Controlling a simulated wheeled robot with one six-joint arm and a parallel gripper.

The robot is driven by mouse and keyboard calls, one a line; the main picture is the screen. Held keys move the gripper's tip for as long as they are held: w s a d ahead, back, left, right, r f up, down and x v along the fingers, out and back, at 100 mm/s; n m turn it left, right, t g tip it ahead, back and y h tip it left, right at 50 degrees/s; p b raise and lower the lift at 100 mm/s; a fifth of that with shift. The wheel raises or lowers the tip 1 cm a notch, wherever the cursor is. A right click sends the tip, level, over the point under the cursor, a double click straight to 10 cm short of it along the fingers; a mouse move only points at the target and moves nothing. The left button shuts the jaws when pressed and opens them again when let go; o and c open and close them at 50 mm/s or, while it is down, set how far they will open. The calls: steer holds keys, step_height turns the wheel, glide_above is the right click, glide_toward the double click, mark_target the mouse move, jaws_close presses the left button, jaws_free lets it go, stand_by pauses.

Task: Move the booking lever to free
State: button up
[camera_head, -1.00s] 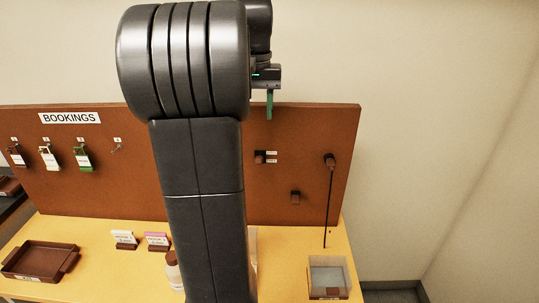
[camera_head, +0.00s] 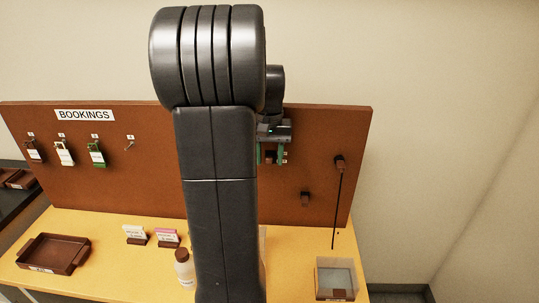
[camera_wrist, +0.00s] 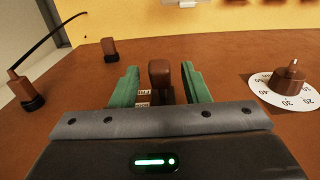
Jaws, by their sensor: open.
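The booking lever (camera_wrist: 160,72) is a small brown knob on a dark mount on the upright brown board (camera_head: 330,125). It also shows in the head view (camera_head: 271,155), partly covered by my gripper. Two small white labels (camera_wrist: 143,97) sit beside it, partly hidden in the wrist view and too small to read surely. My gripper (camera_wrist: 160,87) is open, with one green finger on each side of the lever. Gaps show between the lever and both fingers. My gripper also shows in front of the board in the head view (camera_head: 271,153).
A numbered dial (camera_wrist: 288,83) is close right of the fingers in the wrist view. Another brown knob (camera_head: 305,198) and a knob with a hanging cord (camera_head: 339,162) are on the board. A bottle (camera_head: 184,268), tray (camera_head: 82,251) and clear box (camera_head: 335,296) stand on the table.

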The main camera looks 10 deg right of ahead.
jaws_close()
